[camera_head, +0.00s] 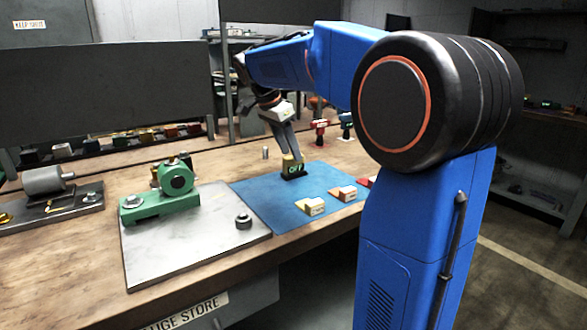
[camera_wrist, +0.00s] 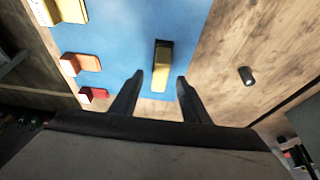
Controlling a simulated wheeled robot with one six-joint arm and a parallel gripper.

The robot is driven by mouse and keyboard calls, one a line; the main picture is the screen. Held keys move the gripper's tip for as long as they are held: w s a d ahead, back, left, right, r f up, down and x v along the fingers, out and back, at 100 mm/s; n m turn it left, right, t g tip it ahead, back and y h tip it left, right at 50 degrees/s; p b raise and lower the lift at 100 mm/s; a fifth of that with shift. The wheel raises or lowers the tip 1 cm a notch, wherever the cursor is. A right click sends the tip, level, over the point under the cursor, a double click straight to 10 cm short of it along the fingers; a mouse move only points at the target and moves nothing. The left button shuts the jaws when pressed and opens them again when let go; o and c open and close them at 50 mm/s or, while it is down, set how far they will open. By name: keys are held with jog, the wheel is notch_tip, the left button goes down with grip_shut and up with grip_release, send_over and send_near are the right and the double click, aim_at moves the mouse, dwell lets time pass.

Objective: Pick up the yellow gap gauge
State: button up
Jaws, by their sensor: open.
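A small upright yellow block (camera_head: 292,160) with a dark lower front and pale green lettering stands on the blue mat (camera_head: 262,196). A yellow block with a pale end (camera_head: 313,207) lies nearer the mat's front edge. The pictures do not settle which of the two is the gap gauge. My gripper (camera_head: 288,152) points down at the upright block and is open. In the wrist view the upright block (camera_wrist: 161,66) lies between and just beyond my fingertips (camera_wrist: 160,79), with a gap on both sides. The pale-ended yellow block (camera_wrist: 70,10) is at the upper left there.
An orange block (camera_head: 344,193) and a red block (camera_head: 367,181) lie along the mat's edge. A green device (camera_head: 165,192) stands on a metal plate (camera_head: 180,240) to the left. A small grey cylinder (camera_head: 265,152) stands behind the mat. Red and teal items stand farther back.

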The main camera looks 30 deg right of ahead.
aim_at(294, 166)
jog(key=shift+x, duration=2.5)
jog(key=shift+a, duration=0.15)
grip_shut()
